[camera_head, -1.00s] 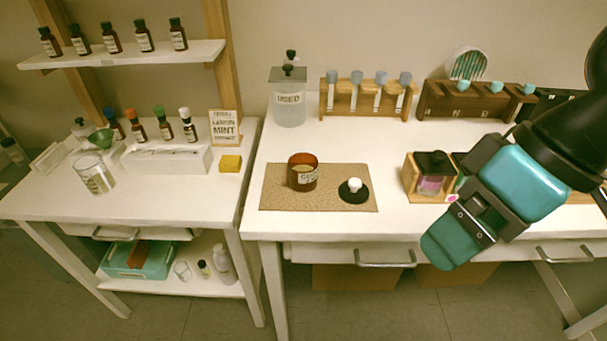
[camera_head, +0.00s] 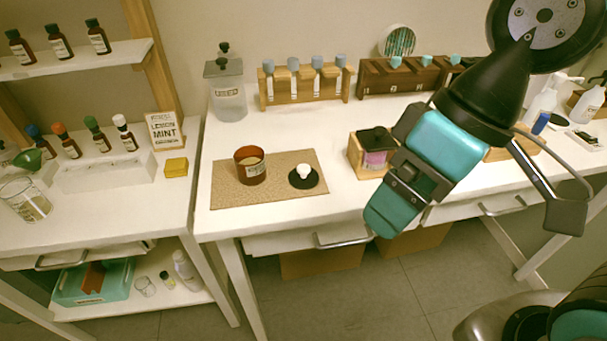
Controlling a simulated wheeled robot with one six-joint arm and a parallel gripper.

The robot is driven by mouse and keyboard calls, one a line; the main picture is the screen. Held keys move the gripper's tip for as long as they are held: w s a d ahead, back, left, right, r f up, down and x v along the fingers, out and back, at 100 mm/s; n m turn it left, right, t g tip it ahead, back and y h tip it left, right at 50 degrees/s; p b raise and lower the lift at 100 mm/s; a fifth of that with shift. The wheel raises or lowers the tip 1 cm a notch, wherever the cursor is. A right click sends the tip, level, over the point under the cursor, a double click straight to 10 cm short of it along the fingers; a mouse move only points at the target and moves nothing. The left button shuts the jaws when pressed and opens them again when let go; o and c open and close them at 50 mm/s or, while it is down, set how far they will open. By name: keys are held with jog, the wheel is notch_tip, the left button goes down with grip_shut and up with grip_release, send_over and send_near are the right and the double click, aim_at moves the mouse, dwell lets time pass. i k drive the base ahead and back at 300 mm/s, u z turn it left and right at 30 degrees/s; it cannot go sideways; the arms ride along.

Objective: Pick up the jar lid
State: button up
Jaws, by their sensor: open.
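The jar lid (camera_head: 303,178) is a flat black disc with a white knob on top. It lies on the tan mat (camera_head: 230,198), to the right of an open amber jar (camera_head: 250,166) with a pale label. My gripper (camera_head: 384,216) hangs over the table's front edge, to the right of the lid and nearer the camera. It is apart from the lid and holds nothing that I can see. Its fingers are seen edge-on, so the gap between them is hard to make out.
A wooden box with a dark-capped bottle (camera_head: 376,147) stands right of the mat, close behind my gripper. Wooden racks (camera_head: 302,83) and a clear container marked "USED" (camera_head: 228,95) stand at the back. A yellow block (camera_head: 176,167) sits on the left table.

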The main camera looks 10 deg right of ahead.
aim_at(304, 177)
jog(key=k, duration=0.5)
jog(key=u, duration=1.95)
jog(key=i, duration=1.15)
jog(key=z, duration=1.45)
